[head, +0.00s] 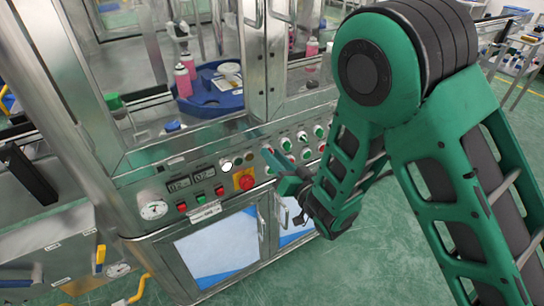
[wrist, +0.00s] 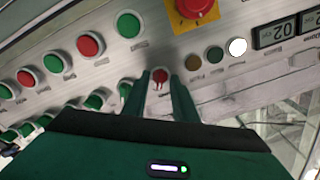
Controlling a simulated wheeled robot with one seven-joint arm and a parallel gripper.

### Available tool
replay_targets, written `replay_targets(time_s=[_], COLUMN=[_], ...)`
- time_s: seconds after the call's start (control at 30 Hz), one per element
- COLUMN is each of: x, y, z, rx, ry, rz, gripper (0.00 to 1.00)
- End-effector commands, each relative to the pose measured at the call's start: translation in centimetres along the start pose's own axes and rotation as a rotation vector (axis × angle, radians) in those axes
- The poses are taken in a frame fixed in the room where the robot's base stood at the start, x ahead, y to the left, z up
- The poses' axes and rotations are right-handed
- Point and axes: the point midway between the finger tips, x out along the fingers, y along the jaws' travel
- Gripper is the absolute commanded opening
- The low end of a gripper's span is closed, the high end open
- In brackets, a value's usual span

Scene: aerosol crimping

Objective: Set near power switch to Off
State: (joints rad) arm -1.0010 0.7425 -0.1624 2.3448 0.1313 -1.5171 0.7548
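A small red rotary knob (wrist: 160,76), which looks like the power switch, sits on the metal control panel. The knob's label is too small to read.
A red emergency button (head: 245,181) on a yellow plate is close to the gripper. Several red and green buttons, a lit white lamp (wrist: 237,47) and digital displays (wrist: 274,35) share the panel. Above are glass doors and a blue turntable (head: 212,98).

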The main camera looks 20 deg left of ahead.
Motion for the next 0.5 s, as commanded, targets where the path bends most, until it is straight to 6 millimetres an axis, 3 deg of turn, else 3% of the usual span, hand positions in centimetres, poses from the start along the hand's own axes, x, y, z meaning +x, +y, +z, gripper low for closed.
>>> replay_targets(time_s=[0.2, 0.3, 0.5], x=[-0.15, -0.2, -0.26], y=[0.45, 0.59, 0.76], z=[-0.24, -0.32, -0.38], rx=[0.0, 0.0, -0.002], ry=[0.003, 0.004, 0.004], rz=[0.006, 0.008, 0.011], gripper=[0.26, 0.02, 0.0])
